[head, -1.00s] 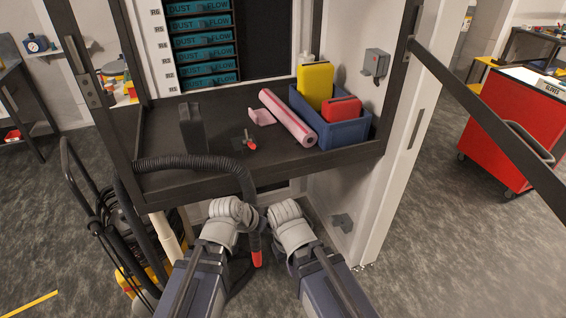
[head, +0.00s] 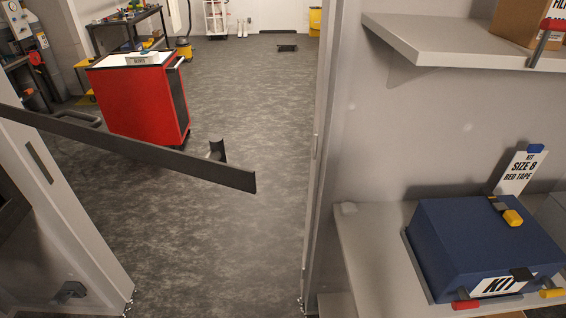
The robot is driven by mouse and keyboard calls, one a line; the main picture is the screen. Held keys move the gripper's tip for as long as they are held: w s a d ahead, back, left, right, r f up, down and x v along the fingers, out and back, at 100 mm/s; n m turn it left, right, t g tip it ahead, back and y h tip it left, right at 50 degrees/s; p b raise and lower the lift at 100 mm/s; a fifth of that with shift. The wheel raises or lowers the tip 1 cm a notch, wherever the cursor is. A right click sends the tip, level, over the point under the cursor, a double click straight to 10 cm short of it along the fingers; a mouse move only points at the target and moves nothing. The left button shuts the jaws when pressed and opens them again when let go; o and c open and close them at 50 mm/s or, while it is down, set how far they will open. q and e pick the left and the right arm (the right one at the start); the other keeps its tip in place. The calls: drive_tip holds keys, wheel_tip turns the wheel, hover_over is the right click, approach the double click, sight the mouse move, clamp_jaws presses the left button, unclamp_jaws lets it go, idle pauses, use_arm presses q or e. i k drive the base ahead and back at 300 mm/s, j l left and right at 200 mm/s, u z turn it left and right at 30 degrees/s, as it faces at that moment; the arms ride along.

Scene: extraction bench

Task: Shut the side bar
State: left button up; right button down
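The side bar (head: 130,150) is a long flat dark bar. It comes in from the left edge of the head view and slopes down to a free end near the picture's middle. A short dark upright piece (head: 217,151) stands at the bar near that end. The bar hangs across the opening, and its free end is apart from the pale post (head: 322,150) on the right, so it is not shut against it. Its hinge end is outside the picture. Neither of my grippers is in view.
A pale door frame (head: 60,215) stands at left. Beyond the bar are a red cart (head: 140,100) and open grey floor. At right, a lower shelf holds a blue kit box (head: 480,245) with a sign card (head: 518,172); an upper shelf (head: 450,45) juts out above.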

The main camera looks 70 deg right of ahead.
sight(223, 175)
drive_tip(key=k+l+z, duration=0.15)
drive_tip(key=k, duration=0.35)
drive_tip(key=k+l+z, duration=0.2)
drive_tip(key=k, duration=0.25)
drive_tip(key=k+l+z, duration=0.15)
drive_tip(key=k+l, duration=0.3)
